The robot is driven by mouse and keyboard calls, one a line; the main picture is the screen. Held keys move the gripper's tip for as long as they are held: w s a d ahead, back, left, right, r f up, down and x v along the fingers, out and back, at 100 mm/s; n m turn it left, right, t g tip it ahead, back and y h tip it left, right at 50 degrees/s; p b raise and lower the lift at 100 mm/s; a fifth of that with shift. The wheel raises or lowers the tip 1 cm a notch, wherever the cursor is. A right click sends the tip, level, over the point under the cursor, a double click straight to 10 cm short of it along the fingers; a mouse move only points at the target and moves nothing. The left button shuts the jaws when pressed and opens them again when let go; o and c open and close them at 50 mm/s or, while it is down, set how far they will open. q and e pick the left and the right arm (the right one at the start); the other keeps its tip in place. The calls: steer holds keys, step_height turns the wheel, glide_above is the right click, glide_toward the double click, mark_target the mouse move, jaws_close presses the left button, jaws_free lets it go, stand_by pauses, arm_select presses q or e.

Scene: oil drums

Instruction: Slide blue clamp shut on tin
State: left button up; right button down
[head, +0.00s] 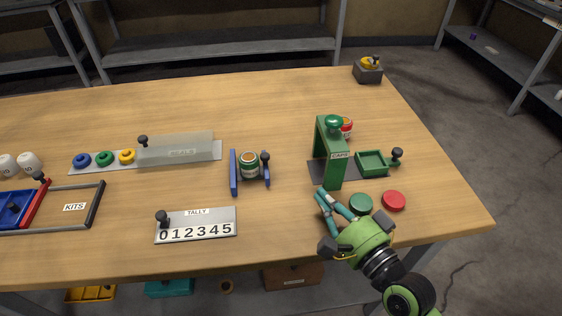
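The blue clamp (234,173) stands mid-table, a long blue jaw on its left and a shorter one with a dark knob (265,157) on its right. The green-and-cream tin (249,167) stands upright between the jaws. A gap shows between the tin and the left jaw; I cannot tell whether the right jaw touches it. My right gripper (322,193) is in front of the green press, to the right of and nearer than the clamp. Its fingers converge at the tips, and it looks shut with nothing held. My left gripper is out of view.
The green caps press (331,170) stands right of the clamp, with a green tray (372,163). Green (360,203) and red (394,200) lids lie near my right gripper. The seals cover (178,150) and tally board (197,226) lie left. Table between clamp and press is clear.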

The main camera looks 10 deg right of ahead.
mark_target(268, 159)
steer(key=p+x, duration=0.1)
steer(key=x, duration=0.8)
steer(key=shift+w+r, duration=0.1)
steer(key=shift+r, duration=0.05)
steer(key=w+a, duration=0.1)
steer(key=a, duration=0.2)
steer(key=shift+w+p, duration=0.3)
steer(key=shift+w, duration=0.05)
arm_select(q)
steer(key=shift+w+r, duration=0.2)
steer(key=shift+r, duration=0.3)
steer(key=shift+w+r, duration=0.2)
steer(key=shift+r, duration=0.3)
arm_select(e)
steer(key=shift+w+a, duration=0.1)
steer(key=shift+a, duration=0.4)
steer(key=shift+a+p, duration=0.8)
steer(key=shift+a, duration=0.05)
steer(key=shift+w, duration=0.1)
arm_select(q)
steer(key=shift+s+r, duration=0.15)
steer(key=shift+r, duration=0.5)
arm_select(e)
steer(key=shift+r, duration=0.1)
